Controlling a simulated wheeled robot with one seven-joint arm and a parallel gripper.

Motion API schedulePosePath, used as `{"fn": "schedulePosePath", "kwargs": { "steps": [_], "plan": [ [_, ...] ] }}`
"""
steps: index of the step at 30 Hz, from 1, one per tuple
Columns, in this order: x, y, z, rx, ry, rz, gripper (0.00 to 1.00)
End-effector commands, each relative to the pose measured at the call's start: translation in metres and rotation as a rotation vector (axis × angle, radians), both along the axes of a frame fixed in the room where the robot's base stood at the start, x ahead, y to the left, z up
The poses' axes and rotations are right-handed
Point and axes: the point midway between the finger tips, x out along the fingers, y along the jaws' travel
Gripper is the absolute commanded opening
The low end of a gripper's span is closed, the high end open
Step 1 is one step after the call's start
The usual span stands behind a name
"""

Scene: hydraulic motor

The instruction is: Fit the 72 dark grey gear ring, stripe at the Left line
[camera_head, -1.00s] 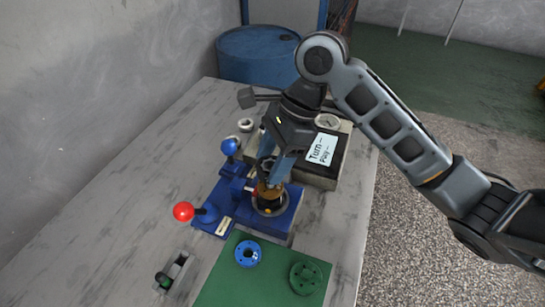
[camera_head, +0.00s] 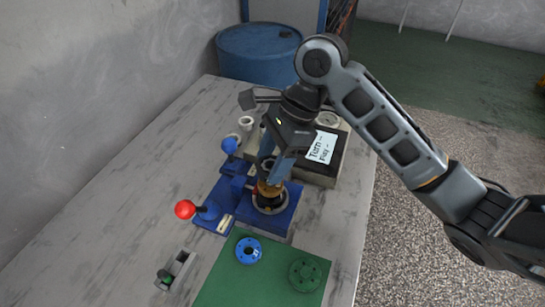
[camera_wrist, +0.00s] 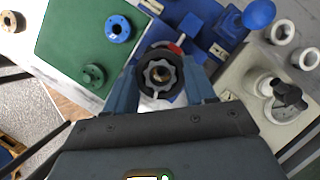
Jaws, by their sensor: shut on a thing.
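My gripper (camera_head: 268,179) points down over the blue motor base (camera_head: 283,216) on the table. In the wrist view, its two fingers (camera_wrist: 162,74) are shut on the sides of a dark grey gear ring (camera_wrist: 149,67). An orange-brown part (camera_head: 266,190) shows just below the fingers in the head view.
A green mat (camera_head: 222,288) in front carries a blue flanged disc (camera_head: 248,250) and a green disc (camera_head: 305,274). Levers with a red knob (camera_head: 185,209) and blue knob (camera_head: 229,146) stand left. A grey gauge box (camera_head: 318,180) stands behind right. White rings (camera_head: 246,123) lie behind.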

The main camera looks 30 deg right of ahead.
Motion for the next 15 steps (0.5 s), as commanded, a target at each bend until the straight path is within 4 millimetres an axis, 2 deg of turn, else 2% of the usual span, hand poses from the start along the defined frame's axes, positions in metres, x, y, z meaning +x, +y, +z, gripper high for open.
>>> {"fn": "schedulePosePath", "kwargs": {
  "steps": [15],
  "plan": [
    [0.0000,0.0003,-0.0038,0.002,0.000,0.000,0.11]
  ]
}}
